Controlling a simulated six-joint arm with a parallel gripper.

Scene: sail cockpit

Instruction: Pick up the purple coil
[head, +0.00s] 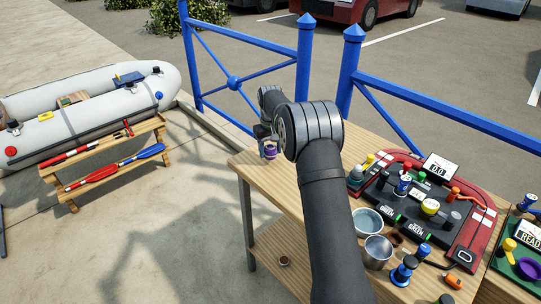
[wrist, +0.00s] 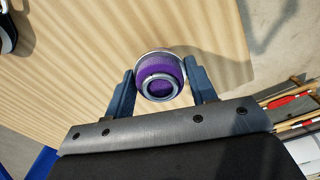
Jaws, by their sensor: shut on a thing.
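The purple coil (wrist: 160,76) is a short round purple piece with silvery rims, seen end-on in the wrist view. My gripper (wrist: 161,80) has a dark finger on each side of it and is shut on it. In the head view the purple coil (head: 270,152) shows at the far left end of the wooden table, just below my gripper (head: 265,140). My arm hides part of the gripper there. I cannot tell whether the coil touches the table top.
The wooden table (head: 240,160) is bare around the coil. To the right stand a red and black device (head: 465,245), metal bowls (head: 368,222) and several small items. A blue fence (head: 303,60) runs behind. A bench with paddles (head: 110,170) stands left.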

